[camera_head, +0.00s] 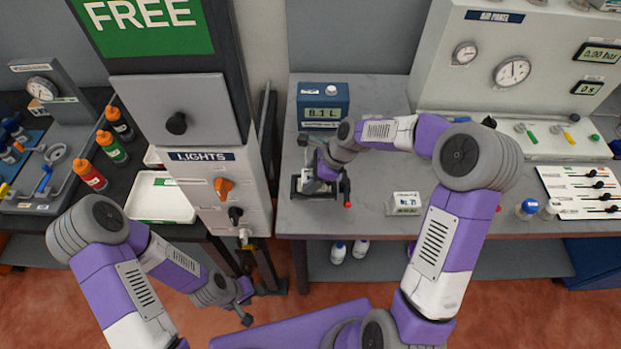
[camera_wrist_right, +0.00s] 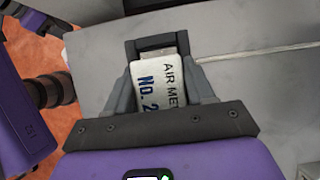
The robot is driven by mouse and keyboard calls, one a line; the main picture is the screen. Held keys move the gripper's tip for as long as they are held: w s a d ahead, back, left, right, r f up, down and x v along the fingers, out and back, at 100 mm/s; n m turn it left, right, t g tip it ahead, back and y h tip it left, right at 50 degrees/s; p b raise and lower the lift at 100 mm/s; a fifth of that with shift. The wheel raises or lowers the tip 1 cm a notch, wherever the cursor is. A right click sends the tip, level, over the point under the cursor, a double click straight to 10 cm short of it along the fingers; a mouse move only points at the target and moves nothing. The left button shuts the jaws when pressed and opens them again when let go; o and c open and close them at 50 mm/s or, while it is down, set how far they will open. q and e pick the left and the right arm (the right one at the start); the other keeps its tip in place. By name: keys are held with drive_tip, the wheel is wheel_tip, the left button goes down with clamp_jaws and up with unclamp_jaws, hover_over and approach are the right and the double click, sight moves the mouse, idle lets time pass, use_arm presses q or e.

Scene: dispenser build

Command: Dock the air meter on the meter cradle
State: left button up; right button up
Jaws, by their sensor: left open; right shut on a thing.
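The air meter (camera_wrist_right: 160,88) is a small white block, with "AIR ME…" and "No. 2…" visible on its label in the right wrist view. My right gripper (camera_wrist_right: 160,80) is shut on it, one dark finger on each side. In the head view the right gripper (camera_head: 318,180) points down at a black frame with a red knob (camera_head: 347,204), which looks like the meter cradle (camera_head: 297,188). The gripper hides much of this frame; I cannot tell whether the meter is seated. My left gripper (camera_head: 244,302) is open and empty, low in front of the benches.
A blue box reading 8.1 L (camera_head: 323,105) stands behind the frame. A small sign (camera_head: 404,204) stands to its right. The grey air panel (camera_head: 510,70) rises at the back right. The lights cabinet (camera_head: 212,190) stands left. Bare bench lies between frame and sign.

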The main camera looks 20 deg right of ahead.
drive_tip(key=shift+r, duration=0.1)
drive_tip(key=o, duration=1.4)
drive_tip(key=p+v, duration=0.2)
drive_tip(key=v, duration=1)
drive_tip(key=shift+s, duration=0.1)
